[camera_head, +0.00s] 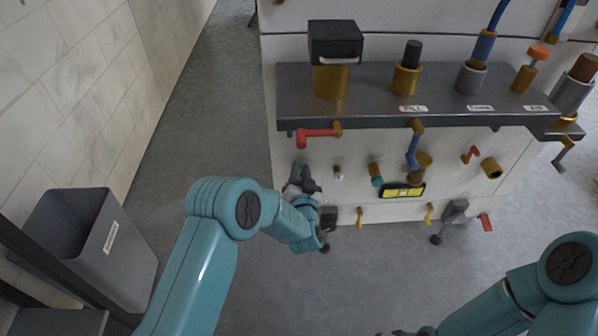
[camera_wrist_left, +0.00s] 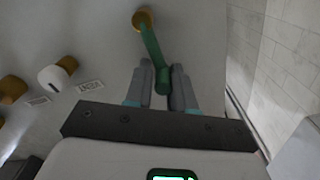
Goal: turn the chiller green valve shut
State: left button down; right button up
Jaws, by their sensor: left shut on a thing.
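The green valve (camera_wrist_left: 150,42) shows in the left wrist view as a green lever on a brass fitting (camera_wrist_left: 143,18) in the pale panel. Its lever slants down to the right and ends in a round green grip between my fingers. My left gripper (camera_wrist_left: 164,78) is shut on that grip. In the head view my left gripper (camera_head: 303,180) is at the left part of the panel, below the red lever, and the green valve is hidden there. My right arm (camera_head: 520,300) is at the lower right, with its gripper mostly cut off by the bottom edge.
A grey shelf (camera_head: 370,107) with several fittings juts out above the panel. A red lever (camera_head: 316,132) and a blue lever (camera_head: 413,152) hang beneath it. A grey bin (camera_head: 125,265) stands at the left. The floor (camera_head: 215,120) between wall and machine is clear.

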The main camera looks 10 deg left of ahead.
pick_arm(q)
jog(key=shift+f, duration=0.25)
jog(key=c, duration=1.1)
grip_release()
jog(key=shift+r, duration=0.15)
jog(key=shift+p+v, duration=2.25)
jog(key=shift+v, duration=5.95)
